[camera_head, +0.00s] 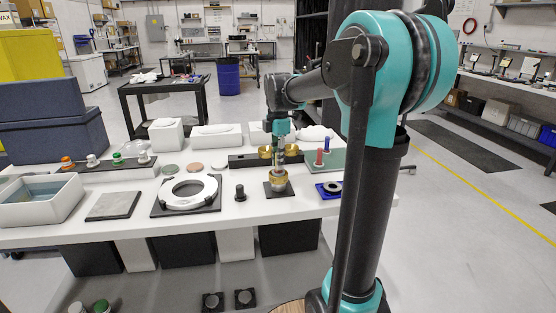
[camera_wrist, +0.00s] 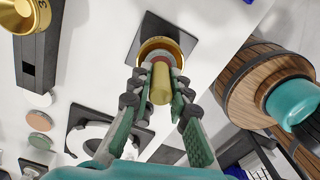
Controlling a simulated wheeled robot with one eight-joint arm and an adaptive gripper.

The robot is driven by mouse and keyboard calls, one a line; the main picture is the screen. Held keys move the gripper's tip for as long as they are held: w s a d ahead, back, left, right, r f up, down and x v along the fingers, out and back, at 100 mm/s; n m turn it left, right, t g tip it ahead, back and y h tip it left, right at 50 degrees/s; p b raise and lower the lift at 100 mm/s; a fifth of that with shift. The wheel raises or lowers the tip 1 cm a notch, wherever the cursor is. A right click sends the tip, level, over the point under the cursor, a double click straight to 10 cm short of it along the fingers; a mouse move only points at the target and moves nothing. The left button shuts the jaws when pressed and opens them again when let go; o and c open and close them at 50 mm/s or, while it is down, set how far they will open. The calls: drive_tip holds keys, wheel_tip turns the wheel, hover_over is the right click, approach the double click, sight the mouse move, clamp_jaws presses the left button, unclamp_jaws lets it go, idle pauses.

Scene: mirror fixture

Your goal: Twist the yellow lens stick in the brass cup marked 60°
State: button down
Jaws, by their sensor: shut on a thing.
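The brass cup (camera_head: 278,184) stands on a small black square plate (camera_head: 270,190) near the middle of the white table. In the wrist view the cup (camera_wrist: 146,48) sits at the top centre, and no marking on it is readable. The yellow lens stick (camera_wrist: 161,88) stands in the cup, its upper part rising between my fingers. My gripper (camera_wrist: 160,80) is shut on the stick from both sides, just above the cup rim. In the head view my gripper (camera_head: 280,157) points straight down over the cup, and the stick is mostly hidden.
Behind the cup, a black block (camera_head: 240,161) holds other brass cups (camera_head: 265,151). A red stick (camera_head: 319,158) and a blue stick stand on a green mat to the right. A white ring (camera_head: 188,191) on a black plate and a dark knob (camera_head: 240,193) are to the left.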

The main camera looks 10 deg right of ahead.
drive_tip(key=shift+f, duration=0.45)
idle(0.4)
drive_tip(key=n, duration=0.4)
drive_tip(key=shift+n, duration=0.3)
drive_tip(key=m, duration=0.9)
